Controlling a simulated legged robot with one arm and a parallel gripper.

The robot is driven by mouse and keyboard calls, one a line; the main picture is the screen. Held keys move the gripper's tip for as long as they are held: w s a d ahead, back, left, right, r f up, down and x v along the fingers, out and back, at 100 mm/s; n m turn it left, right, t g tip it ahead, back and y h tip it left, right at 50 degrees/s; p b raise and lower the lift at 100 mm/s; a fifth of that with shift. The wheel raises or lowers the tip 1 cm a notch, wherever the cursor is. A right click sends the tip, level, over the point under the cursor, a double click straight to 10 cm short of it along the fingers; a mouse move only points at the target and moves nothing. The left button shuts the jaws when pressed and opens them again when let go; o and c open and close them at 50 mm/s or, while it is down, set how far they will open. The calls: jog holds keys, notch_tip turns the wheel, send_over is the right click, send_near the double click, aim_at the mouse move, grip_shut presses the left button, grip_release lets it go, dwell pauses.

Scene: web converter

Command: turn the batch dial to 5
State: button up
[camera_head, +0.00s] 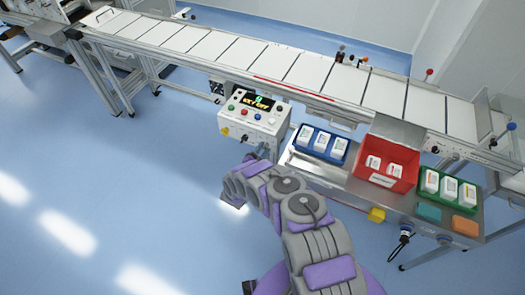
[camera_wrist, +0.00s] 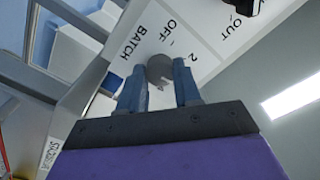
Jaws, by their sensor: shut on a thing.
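The batch dial (camera_wrist: 160,67) is a grey round knob on a white panel in the wrist view, near the printed words BATCH and OFF and a 2. My gripper (camera_wrist: 159,82) has its two blue fingers on either side of the dial and is shut on it. The fingers cover part of the dial, and I cannot read its pointer. In the head view the white control box (camera_head: 236,126) stands at the conveyor's front, with a lit display (camera_head: 257,102) that seems to read KEY OFF. My arm reaches up to the box's front right; the fingertips are not clear there.
A blue bin (camera_head: 318,153), a red bin (camera_head: 384,183) and a green bin (camera_head: 480,193) with white boxes stand on the bench right of the control box. The conveyor (camera_head: 225,52) runs behind. The blue floor at left is clear.

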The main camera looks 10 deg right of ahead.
jog(key=m, duration=0.5)
jog(key=shift+f+m+b, duration=0.15)
jog(key=shift+m+b, duration=0.15)
jog(key=shift+b, duration=0.05)
jog(key=m+b, duration=0.1)
jog(key=m, duration=0.4)
jog(key=shift+a, duration=0.1)
jog(key=m+b, duration=0.1)
jog(key=m, duration=0.4)
jog(key=shift+f+m+b, duration=0.1)
jog(key=shift+m+b, duration=0.3)
jog(key=shift+s+m+b, duration=0.1)
jog(key=shift+m+b, duration=0.7)
jog(key=shift+m, duration=1.3)
jog(key=o, duration=0.8)
jog(key=shift+o, duration=1.3)
jog(key=shift+r, duration=0.2)
